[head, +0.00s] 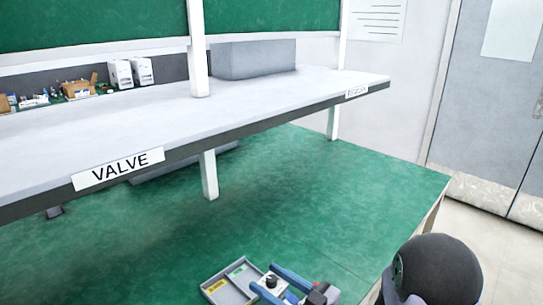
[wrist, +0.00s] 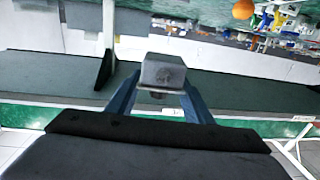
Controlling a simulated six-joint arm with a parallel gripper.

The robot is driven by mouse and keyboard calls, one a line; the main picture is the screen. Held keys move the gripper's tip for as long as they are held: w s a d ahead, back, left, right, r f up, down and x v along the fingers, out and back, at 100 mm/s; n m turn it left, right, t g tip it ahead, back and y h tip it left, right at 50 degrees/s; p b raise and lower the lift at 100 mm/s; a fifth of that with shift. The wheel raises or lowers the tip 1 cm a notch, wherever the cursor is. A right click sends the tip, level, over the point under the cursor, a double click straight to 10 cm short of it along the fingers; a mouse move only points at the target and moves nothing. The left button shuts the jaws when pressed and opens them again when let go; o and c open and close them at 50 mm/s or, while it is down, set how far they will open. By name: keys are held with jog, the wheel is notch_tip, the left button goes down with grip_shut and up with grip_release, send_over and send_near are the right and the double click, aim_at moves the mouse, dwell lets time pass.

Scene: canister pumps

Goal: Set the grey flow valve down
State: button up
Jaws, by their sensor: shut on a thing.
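The grey flow valve, a small grey block (wrist: 163,74), sits between the tips of my gripper's two blue fingers in the wrist view. My gripper (wrist: 160,92) is shut on it. In the head view my gripper (head: 273,283) shows at the bottom edge, with its blue fingers pointing left. A small pale piece with a black knob (head: 271,281) shows between the fingertips and looks like the valve. It is beside or over the right part of a grey tray (head: 209,291); its height above the tray is hard to tell.
A white shelf (head: 120,130) with a VALVE label (head: 118,169) spans above the green bench top (head: 290,190). White posts hold it up. A grey box (head: 253,59) and small goods stand on the shelf. The bench top right of the tray's back is clear.

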jog(key=shift+s+a+f+g, duration=0.25)
jog(key=shift+s+f+g, duration=0.05)
jog(key=shift+s, duration=0.2)
jog(key=shift+d+f+y, duration=0.15)
jog(key=shift+f+y, duration=0.15)
jog(key=s+d+f+m+t+h+p, duration=0.1)
jog(key=d+f+p, duration=0.1)
jog(key=d, duration=0.2)
jog(key=s+d+f+m+t+h+p, duration=0.1)
jog(key=d+f+t+h+p, duration=0.1)
jog(key=d, duration=0.3)
jog(key=s+d+f+m+t+h+p, duration=0.1)
jog(key=s+d+f+m+h+p, duration=0.1)
jog(key=d+f+p, duration=0.2)
jog(key=shift+d+t, duration=0.3)
jog(key=shift+d, duration=0.25)
jog(key=shift+d+h, duration=0.3)
jog(key=shift+d, duration=0.15)
jog(key=shift+w, duration=0.1)
